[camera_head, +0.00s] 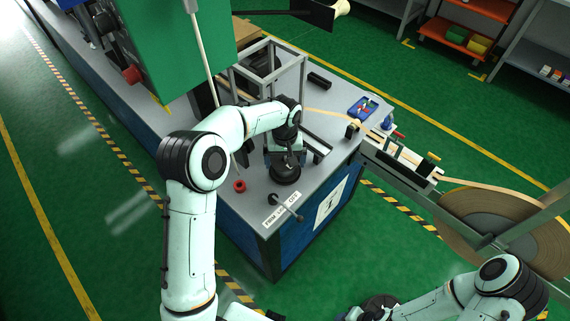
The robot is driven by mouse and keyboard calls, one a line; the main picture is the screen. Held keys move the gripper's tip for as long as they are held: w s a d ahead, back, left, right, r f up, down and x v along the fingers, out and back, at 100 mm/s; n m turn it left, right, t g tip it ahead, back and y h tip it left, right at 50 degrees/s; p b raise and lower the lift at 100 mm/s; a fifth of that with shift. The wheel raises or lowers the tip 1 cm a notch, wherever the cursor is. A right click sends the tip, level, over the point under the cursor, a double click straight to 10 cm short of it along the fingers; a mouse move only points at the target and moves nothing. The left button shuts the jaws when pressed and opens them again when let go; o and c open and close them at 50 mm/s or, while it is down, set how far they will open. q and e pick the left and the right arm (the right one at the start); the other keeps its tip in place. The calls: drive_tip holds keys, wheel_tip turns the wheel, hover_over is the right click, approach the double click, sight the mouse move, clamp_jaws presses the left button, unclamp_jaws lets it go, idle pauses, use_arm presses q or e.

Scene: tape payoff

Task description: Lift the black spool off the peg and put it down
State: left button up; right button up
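The black spool (285,177) is on the grey bench top, near its front corner. My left gripper (285,160) is right above it, pointing down, with its fingers apart on either side of the spool's upper part. I cannot tell whether the fingers touch the spool. The peg is hidden by the spool and the gripper. My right gripper (372,308) is low at the bottom edge, away from the bench, and its fingers are not clear.
A rod with black knobs (286,206) and a white label (281,210) are at the bench's front edge. A metal frame (268,68) stands behind. A large tape reel (500,228) is at the right.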

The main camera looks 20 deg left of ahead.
use_arm(q)
drive_tip(key=c, duration=0.9)
drive_tip(key=shift+r, duration=0.15)
wheel_tip(320, 180, up, 20)
drive_tip(key=p, duration=0.2)
drive_tip(key=shift+p, duration=0.4)
use_arm(e)
drive_tip(key=shift+t, duration=0.3)
drive_tip(key=w+r, duration=0.3)
drive_tip(key=w, duration=0.1)
drive_tip(key=shift+r, duration=0.35)
